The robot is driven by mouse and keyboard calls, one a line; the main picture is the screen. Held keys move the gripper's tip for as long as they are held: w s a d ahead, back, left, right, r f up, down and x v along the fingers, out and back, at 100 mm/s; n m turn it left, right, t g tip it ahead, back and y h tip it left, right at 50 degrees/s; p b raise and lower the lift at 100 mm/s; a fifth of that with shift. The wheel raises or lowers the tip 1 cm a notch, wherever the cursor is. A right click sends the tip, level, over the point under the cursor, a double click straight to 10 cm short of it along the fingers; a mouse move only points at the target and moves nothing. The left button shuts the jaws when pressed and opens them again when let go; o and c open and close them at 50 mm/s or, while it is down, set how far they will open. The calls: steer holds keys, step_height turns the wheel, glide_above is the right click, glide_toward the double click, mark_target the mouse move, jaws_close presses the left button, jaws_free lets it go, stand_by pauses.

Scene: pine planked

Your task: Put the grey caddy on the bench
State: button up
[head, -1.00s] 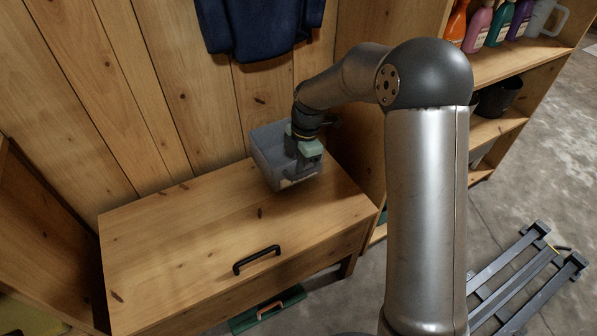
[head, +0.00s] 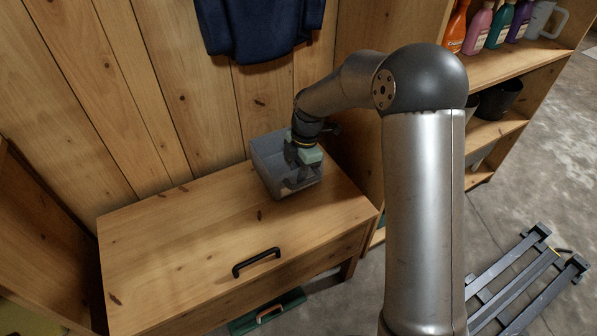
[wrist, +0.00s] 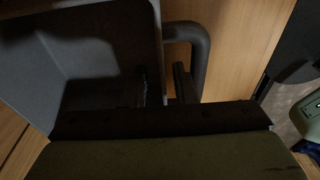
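The grey caddy (head: 264,160) is an open box at the back right of the wooden bench (head: 180,235). It looks upright and seems to rest on the bench top, though its underside is hidden. My gripper (head: 298,172) is at the caddy's right front side, with its fingers down by the rim and handle. In the wrist view, the caddy's inside (wrist: 85,45) fills the left and its curved dark handle (wrist: 200,45) stands out on the right. My gripper's fingers (wrist: 162,88) are close to the wall and handle. Whether they press on it is too dark to tell.
A black drawer handle (head: 257,262) is at the bench's front. A plank wall with a hanging dark blue garment (head: 262,30) is behind. Shelves with bottles (head: 478,28) stand on the right. A green case (head: 268,312) lies below. The bench's left and middle are clear.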

step_height(320, 180, up, 12)
steer(key=d+p, duration=0.1)
steer(key=p, duration=0.2)
steer(key=shift+w+d+f, duration=0.25)
steer(key=shift+w+d, duration=0.05)
steer(key=shift+w, duration=0.1)
steer(key=s+d+m, duration=0.4)
steer(key=s+m, duration=0.4)
steer(key=s, duration=0.1)
steer(key=s+d+m+h, duration=0.1)
steer(key=s+d+m, duration=0.4)
steer(key=s+m, duration=0.3)
steer(key=s+d+r+m, duration=0.1)
steer(key=s+d+m, duration=0.4)
steer(key=s+m, duration=0.3)
steer(key=s, duration=0.4)
steer(key=shift+s+d+h, duration=0.25)
steer(key=shift+h, duration=0.05)
step_height(320, 180, up, 29)
steer(key=a+t+p, duration=0.1)
steer(key=p, duration=2.6)
steer(key=shift+a, duration=0.25)
steer(key=shift+r, duration=0.1)
